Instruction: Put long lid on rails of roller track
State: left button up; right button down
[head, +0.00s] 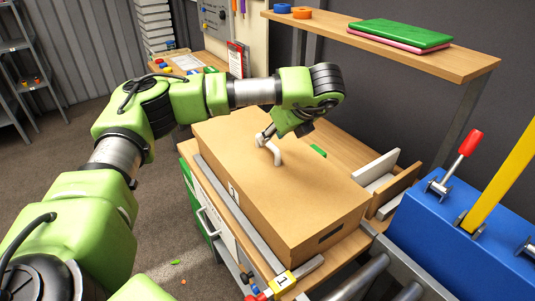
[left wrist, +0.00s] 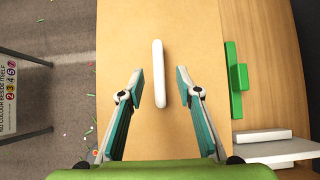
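A long brown cardboard-coloured box shape (head: 290,195), which looks like the long lid, lies on the wooden bench. It has a white bar handle (head: 274,151) on top and a dark slot in its near end. Its plain top (left wrist: 120,50) and the handle (left wrist: 159,60) fill the middle of the left wrist view. My left gripper (head: 268,140) is open at the handle, with one finger on each side and visible gaps between. Grey rollers of the roller track (head: 372,275) show at the bottom, beyond the box's near end. My right gripper is not in view.
A grey rail (head: 232,208) runs along the box's left side. A yellow tag marked 1 (head: 283,282) sits by its near corner. A blue machine with a red-handled lever (head: 470,142) stands right. A shelf (head: 400,50) overhangs the back. White and wooden blocks (head: 377,167) lie right.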

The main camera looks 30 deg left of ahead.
aim_at(268, 152)
pick_arm(q)
jog(key=shift+a+f+p, duration=0.25)
jog(key=shift+p, duration=0.1)
jog(key=p+x, duration=0.1)
jog(key=x, duration=0.2)
jog(key=shift+f+p, duration=0.4)
jog(key=shift+a+f, duration=0.3)
jog(key=shift+f, duration=0.05)
jog(key=shift+d, duration=0.1)
jog(key=shift+c, duration=0.4)
grip_shut()
jog(key=shift+w+r, duration=0.1)
jog(key=shift+r, duration=0.05)
